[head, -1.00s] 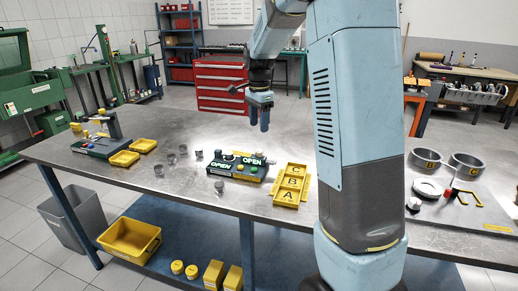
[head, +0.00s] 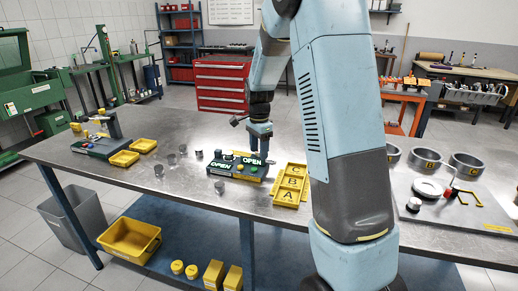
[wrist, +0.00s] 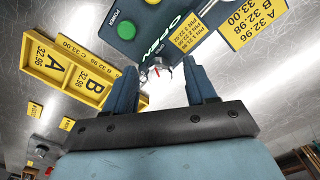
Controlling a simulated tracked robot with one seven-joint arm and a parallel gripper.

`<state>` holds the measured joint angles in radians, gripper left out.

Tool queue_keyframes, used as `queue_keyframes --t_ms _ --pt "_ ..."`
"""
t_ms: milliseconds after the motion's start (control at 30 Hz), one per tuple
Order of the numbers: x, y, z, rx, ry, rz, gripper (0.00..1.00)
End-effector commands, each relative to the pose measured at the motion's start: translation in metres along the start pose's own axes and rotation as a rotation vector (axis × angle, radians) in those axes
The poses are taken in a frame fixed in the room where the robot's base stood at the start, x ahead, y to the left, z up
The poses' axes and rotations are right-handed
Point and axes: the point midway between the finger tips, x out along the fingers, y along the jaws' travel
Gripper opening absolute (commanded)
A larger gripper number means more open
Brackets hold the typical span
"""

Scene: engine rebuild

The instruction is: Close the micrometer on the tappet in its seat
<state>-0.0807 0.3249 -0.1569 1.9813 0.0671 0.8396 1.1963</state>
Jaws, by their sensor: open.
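The micrometer station (head: 237,172) is a dark block with lit green OPEN lettering, near the middle of the bench. In the wrist view, the station (wrist: 150,35) shows a green POWER button and a green OPEN display. A small metal part with a red bit (wrist: 161,68) shows at its edge, between my fingers; whether it is the tappet in its seat I cannot tell. My gripper (head: 262,144) points down just above the station's right end, partly hiding it. In the wrist view, my gripper (wrist: 163,88) is open, with nothing held between its blue fingers.
A yellow tray marked A, B, C (head: 278,194) lies just right of the station. Several grey cylinders (head: 158,170) stand to the left. Further left is another fixture (head: 95,148) with yellow trays. A plate with rings (head: 455,215) is at the right.

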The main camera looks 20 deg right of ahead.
Motion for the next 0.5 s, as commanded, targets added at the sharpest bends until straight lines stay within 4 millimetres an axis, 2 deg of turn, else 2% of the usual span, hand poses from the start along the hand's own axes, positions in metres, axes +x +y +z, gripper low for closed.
queue_keyframes --t_ms 67,500 --pt "-0.0001 0.0000 0.0000 0.000 0.000 0.000 0.54" --pt "-0.0003 -0.0001 0.0000 0.000 0.000 0.000 0.12"
